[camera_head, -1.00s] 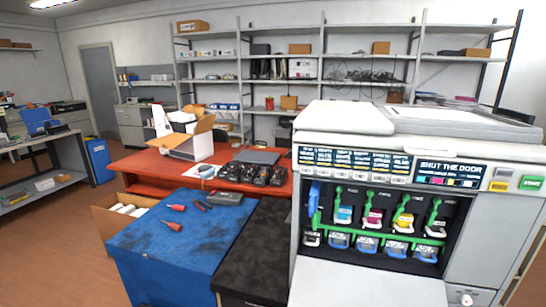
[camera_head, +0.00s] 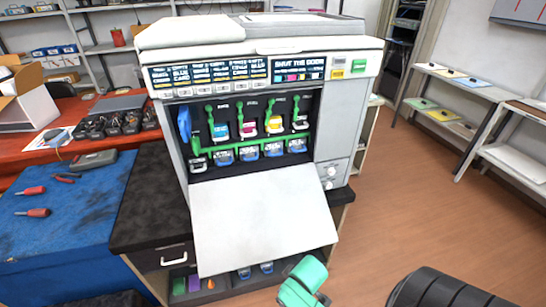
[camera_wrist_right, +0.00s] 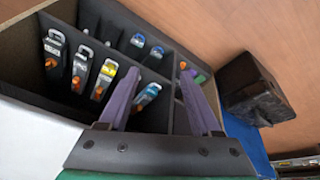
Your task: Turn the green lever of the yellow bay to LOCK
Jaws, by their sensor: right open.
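The yellow bay (camera_head: 274,125) is the third from the left in the printer's open front in the head view, with a yellow-labelled cartridge end in it. Its green lever (camera_head: 269,105) stands roughly upright, its knob at the top; the lock marking is too small to read. My right gripper (camera_wrist_right: 162,78) shows in the right wrist view with two purple-grey fingers spread apart and nothing between them. It points at a dark compartmented drawer, well below and apart from the lever. My left gripper is not in view.
The printer's white door (camera_head: 265,220) hangs open below the bays. Neighbouring bays have similar green levers, including the magenta bay's (camera_head: 239,106). The drawer (camera_wrist_right: 150,118) holds several cartridges, one with a yellow label (camera_wrist_right: 103,80).

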